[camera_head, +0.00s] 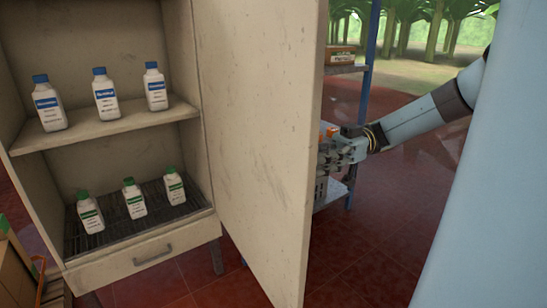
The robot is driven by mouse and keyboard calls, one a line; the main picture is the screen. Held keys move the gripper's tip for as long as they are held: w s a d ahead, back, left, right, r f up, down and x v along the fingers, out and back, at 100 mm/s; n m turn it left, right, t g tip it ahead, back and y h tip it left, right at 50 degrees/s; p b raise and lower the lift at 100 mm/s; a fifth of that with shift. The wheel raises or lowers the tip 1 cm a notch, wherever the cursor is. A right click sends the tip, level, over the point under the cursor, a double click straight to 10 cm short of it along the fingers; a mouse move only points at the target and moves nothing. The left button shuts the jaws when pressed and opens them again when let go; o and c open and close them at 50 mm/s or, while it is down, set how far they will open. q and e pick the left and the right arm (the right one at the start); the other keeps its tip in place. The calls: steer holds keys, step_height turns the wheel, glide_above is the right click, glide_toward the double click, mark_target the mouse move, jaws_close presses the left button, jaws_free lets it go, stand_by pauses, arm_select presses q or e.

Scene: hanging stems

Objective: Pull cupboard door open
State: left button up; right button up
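The cupboard (102,147) is a worn cream cabinet at the left, with its inside in plain view. Its door (262,150) stands wide open, swung out on the right side of the cupboard. My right gripper (332,153) is at the far side of the door, beside its outer edge. The door hides the fingertips and any handle there, so I cannot tell whether the gripper touches or holds anything. My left gripper is not in view.
Several white bottles stand inside: blue-capped ones (106,95) on the upper shelf, green-capped ones (134,199) below. A drawer (143,262) is under them. A blue-post rack (365,70) stands behind the door. Red tiled floor (365,285) is clear in front.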

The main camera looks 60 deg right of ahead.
steer(key=v, duration=0.7)
steer(key=shift+d, duration=0.25)
steer(key=shift+f, duration=0.1)
stand_by(0.4)
